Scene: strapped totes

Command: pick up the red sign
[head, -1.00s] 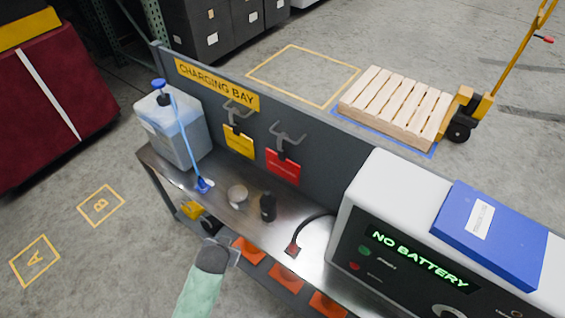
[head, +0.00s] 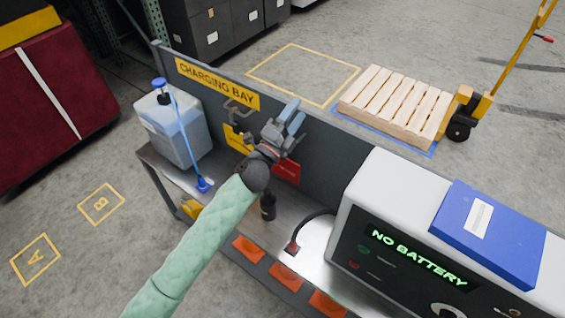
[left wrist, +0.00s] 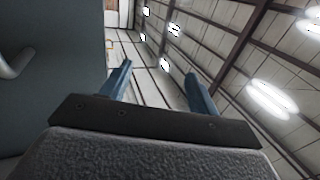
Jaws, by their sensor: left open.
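The red sign (head: 287,170) hangs on the dark back panel of the charging bench in the head view, partly hidden behind my left gripper. My left gripper (head: 290,115) is open, fingers pointing up toward the panel's top edge, in front of the hook area above the red sign. In the left wrist view the two blue fingers (left wrist: 158,85) stand apart with nothing between them. A piece of a grey hook (left wrist: 15,62) shows at the left edge there, against the panel. The red sign does not show in the left wrist view. My right gripper is not in view.
A yellow sign (head: 236,140) hangs left of the red one. A blue-capped jug (head: 178,130), a dark bottle (head: 267,206) and a charger (head: 400,240) with a blue box (head: 490,232) stand along the bench. A wooden pallet (head: 395,105) lies behind the panel.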

